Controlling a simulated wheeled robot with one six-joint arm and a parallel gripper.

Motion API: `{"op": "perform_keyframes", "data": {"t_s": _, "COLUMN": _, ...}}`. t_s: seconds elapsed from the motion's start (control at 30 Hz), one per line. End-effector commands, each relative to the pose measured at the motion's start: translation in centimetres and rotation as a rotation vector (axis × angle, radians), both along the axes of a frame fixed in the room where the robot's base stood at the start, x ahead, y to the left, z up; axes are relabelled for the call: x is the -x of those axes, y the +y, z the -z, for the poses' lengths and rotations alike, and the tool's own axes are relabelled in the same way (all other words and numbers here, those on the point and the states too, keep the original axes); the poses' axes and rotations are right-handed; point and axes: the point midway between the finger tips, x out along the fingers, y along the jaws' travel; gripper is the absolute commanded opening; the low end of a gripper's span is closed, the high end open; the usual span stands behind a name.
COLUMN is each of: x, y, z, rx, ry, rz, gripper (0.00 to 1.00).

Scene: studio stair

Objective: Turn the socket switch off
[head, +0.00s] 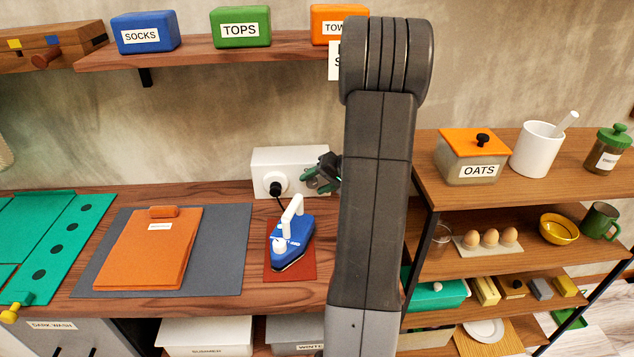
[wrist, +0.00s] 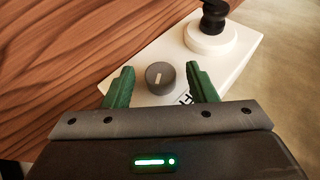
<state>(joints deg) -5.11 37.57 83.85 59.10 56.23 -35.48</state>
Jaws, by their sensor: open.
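The white socket box (head: 290,157) stands against the wall at the back of the wooden counter. A black plug (head: 275,188) sits in its round outlet, with a cord to the blue iron (head: 290,240). In the wrist view the switch (wrist: 160,77) is a grey round knob with a pale line on the white box (wrist: 232,68). My gripper (head: 318,180) is at the right part of the box. Its green fingers (wrist: 160,88) are open, one on each side of the knob, with visible gaps. The knob is hidden or too small to make out in the head view.
The iron stands on a red-brown mat (head: 290,273). An orange folder (head: 150,250) lies on a grey mat (head: 225,270) to its left. A shelf (head: 200,52) with labelled boxes hangs above. A rack (head: 440,195) with food items stands right of my arm.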

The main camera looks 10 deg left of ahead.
Motion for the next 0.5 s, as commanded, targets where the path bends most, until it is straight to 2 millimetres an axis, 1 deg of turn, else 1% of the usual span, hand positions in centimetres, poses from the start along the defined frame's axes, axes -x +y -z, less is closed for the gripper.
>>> {"op": "perform_keyframes", "data": {"t_s": 0.07, "x": -0.01, "y": 0.0, "z": -0.02, "rx": 0.0, "ry": 0.0, "rz": 0.0, "gripper": 0.52}}
{"op": "perform_keyframes", "data": {"t_s": 0.1, "x": 0.0, "y": -0.01, "z": -0.02, "rx": 0.0, "ry": 0.0, "rz": 0.0, "gripper": 0.5}}
{"op": "perform_keyframes", "data": {"t_s": 0.17, "x": 0.0, "y": -0.02, "z": -0.03, "rx": 0.0, "ry": 0.0, "rz": 0.0, "gripper": 0.38}}
{"op": "perform_keyframes", "data": {"t_s": 0.3, "x": 0.0, "y": -0.02, "z": -0.03, "rx": 0.0, "ry": 0.0, "rz": 0.0, "gripper": 0.1}}
{"op": "perform_keyframes", "data": {"t_s": 0.33, "x": 0.0, "y": -0.02, "z": -0.04, "rx": 0.0, "ry": 0.0, "rz": 0.0, "gripper": 0.07}}
{"op": "perform_keyframes", "data": {"t_s": 0.5, "x": 0.01, "y": 0.0, "z": -0.08, "rx": 0.005, "ry": -0.002, "rz": -0.001, "gripper": 0.07}}
